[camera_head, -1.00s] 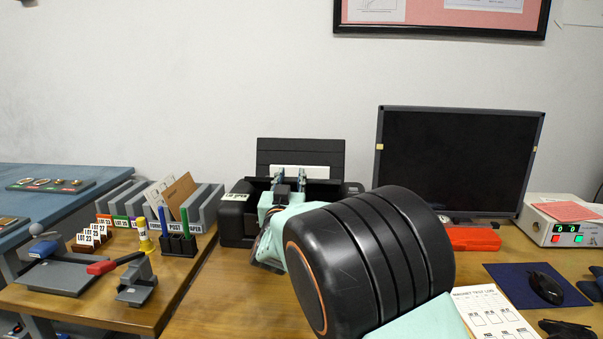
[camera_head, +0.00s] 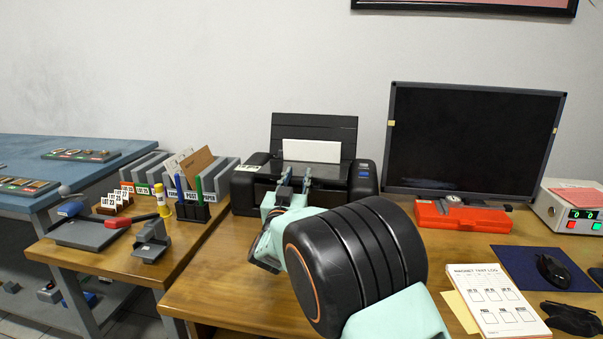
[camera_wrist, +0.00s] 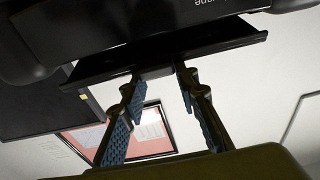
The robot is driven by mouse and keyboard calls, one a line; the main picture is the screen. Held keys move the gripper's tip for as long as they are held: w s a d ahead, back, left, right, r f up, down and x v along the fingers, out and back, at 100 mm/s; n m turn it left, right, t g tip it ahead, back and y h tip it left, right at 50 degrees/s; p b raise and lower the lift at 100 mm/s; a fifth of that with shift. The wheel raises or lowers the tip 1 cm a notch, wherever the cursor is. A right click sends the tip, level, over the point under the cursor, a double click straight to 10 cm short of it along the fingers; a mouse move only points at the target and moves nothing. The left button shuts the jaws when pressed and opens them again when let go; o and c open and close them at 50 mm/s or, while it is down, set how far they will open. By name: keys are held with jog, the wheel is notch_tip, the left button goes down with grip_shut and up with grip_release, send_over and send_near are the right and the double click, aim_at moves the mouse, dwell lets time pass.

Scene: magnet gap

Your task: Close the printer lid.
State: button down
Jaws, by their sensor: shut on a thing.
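The black printer (camera_head: 363,182) stands at the back of the wooden desk. Its lid (camera_head: 332,173) lies low over the body, in front of an upright black panel holding a white sheet (camera_head: 311,151). My gripper (camera_head: 293,180) is at the printer's front, partly behind my own arm. In the wrist view, which looks upside down, the lid (camera_wrist: 215,46) is a thin dark plate beside the printer body (camera_wrist: 130,25). My gripper (camera_wrist: 158,88) has its fingertips on either side of a small dark tab on the lid's edge. I cannot tell whether the lid touches the body.
A monitor (camera_head: 475,140) stands right of the printer, with a red case (camera_head: 462,217) in front. A pen holder (camera_head: 192,208) and grey file dividers (camera_head: 215,175) stand close on the left. A log sheet (camera_head: 495,300) lies at front right. Bare desk shows left of my arm.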

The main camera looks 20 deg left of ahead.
jog(key=shift+f+b, duration=0.3)
jog(key=shift+f, duration=0.9)
jog(key=shift+s, duration=0.1)
jog(key=c, duration=1.5)
grip_release()
jog(key=shift+r, duration=0.1)
jog(key=shift+s, duration=0.25)
jog(key=v, duration=1.1)
jog(key=shift+s, duration=0.2)
